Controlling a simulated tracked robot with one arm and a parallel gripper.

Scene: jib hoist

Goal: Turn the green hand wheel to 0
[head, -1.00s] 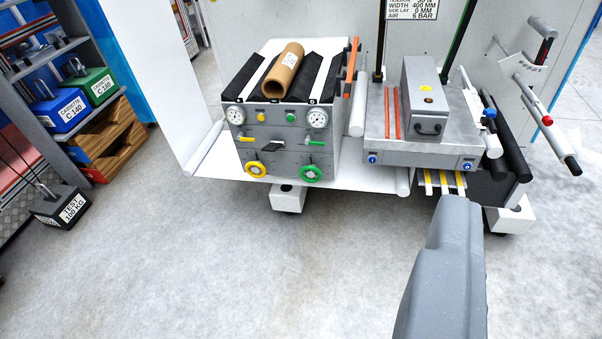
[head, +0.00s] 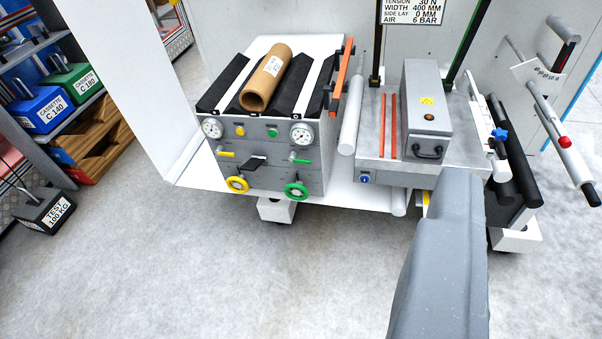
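The green hand wheel (head: 297,190) is on the lower right of the grey control panel's front, below a small green lever (head: 299,160) and a round gauge (head: 302,134). Its scale and setting are too small to read. A yellow hand wheel (head: 237,184) sits to its left, below a yellow lever (head: 226,154). A black handle (head: 254,163) is between the two sides. A grey arm part of mine fills the lower right of the view, right of and apart from the wheel. My gripper's fingers are not in view.
A cardboard core (head: 266,80) lies on top of the panel unit. A grey box with a handle (head: 427,110) stands to the right, with rollers (head: 520,160) beyond. A test weight (head: 45,211) and shelves with cassettes (head: 40,108) are at left. The floor in front is clear.

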